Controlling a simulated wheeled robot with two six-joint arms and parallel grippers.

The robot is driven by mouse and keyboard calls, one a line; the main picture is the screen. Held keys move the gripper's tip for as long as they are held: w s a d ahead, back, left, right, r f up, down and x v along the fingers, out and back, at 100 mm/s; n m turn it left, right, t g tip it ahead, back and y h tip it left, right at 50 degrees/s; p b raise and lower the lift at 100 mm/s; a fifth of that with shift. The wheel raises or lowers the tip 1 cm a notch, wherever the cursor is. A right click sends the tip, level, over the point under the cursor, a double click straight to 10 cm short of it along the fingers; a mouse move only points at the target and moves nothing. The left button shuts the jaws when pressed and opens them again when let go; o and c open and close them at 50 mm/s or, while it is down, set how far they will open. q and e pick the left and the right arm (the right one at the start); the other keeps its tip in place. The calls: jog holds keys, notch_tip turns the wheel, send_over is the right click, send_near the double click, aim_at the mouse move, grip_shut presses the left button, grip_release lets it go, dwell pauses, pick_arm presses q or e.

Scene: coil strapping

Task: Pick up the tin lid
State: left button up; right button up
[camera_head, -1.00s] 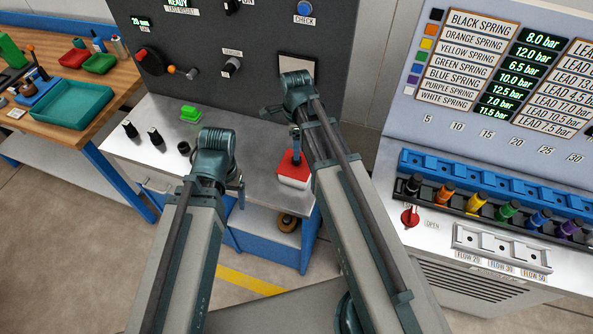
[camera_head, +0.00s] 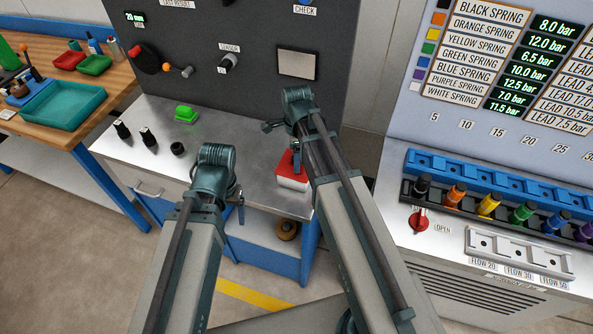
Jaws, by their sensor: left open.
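A red lid (camera_head: 285,165) sits on a small white tin (camera_head: 292,183) near the right front of the metal bench; my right arm partly covers it. My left gripper (camera_head: 240,202) shows only in part, just beyond the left wrist. It is open, apart from the tin, to its left and nearer to me. My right gripper (camera_head: 296,158) is mostly hidden by its own arm, in front of or over the red lid. I cannot tell whether it touches the lid or how its jaws stand.
A green button (camera_head: 186,114) and several black knobs (camera_head: 148,137) stand on the bench (camera_head: 225,135). A dark panel (camera_head: 225,95) rises behind. A blue rack (camera_head: 470,178) with coloured cylinders is at the right. A wooden table (camera_head: 115,85) with trays is at the left.

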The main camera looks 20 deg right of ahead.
pick_arm(q)
jog(key=shift+f, duration=0.1)
pick_arm(e)
jog(key=shift+f, duration=0.1)
grip_shut()
dwell(0.5)
